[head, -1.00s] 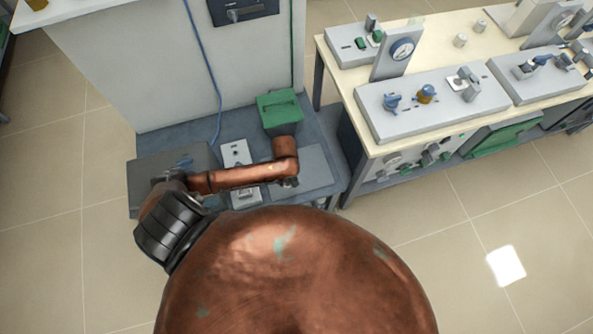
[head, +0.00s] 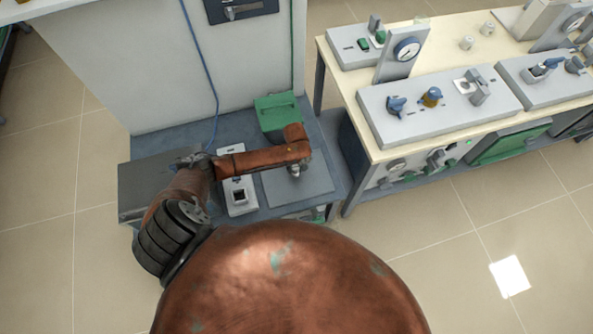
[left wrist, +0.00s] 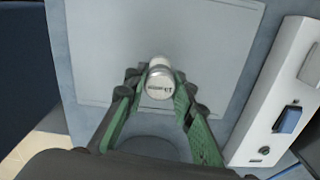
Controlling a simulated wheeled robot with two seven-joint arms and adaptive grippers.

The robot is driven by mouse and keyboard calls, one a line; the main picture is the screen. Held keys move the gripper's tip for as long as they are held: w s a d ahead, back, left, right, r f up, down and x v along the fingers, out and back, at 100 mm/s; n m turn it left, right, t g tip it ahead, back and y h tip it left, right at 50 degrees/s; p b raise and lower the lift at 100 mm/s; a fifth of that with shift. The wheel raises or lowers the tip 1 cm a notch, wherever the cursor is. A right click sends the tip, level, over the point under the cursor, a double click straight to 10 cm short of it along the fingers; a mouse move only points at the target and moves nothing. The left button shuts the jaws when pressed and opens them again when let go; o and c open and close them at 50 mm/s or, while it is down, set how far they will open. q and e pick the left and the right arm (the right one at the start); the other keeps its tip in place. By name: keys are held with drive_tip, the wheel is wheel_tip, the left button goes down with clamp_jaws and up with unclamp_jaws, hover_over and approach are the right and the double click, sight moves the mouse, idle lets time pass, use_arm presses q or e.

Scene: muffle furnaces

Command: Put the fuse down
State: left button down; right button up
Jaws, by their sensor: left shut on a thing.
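My left gripper (head: 295,173) points down over the grey flat mat (head: 318,185) on the blue-grey low bench. In the left wrist view, its green-lined fingers (left wrist: 157,92) are shut on the fuse (left wrist: 160,84), a small pale cylinder with a metallic cap and dark lettering. The mat also shows beneath it in the left wrist view (left wrist: 95,45). The fuse appears above the mat; I cannot tell whether it touches. The fuse's lower part is hidden. My right gripper is not in view.
A white switch box (head: 240,197) stands left of the mat; it is at the right in the left wrist view (left wrist: 262,125). A green box (head: 277,115) is behind, and a dark grey box (head: 148,188) at left. An instrument table (head: 365,140) stands right. Most of the mat is clear.

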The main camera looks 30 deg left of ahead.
sight(296, 170)
use_arm(q)
wheel_tip(296, 170, down, 4)
drive_tip(key=shift+w+r+b, duration=0.15)
drive_tip(key=shift+r+b, duration=0.1)
drive_tip(key=shift+b, duration=0.35)
drive_tip(key=shift+r, duration=0.1)
drive_tip(key=c, duration=1.6)
unclamp_jaws()
drive_tip(key=shift+f, duration=0.2)
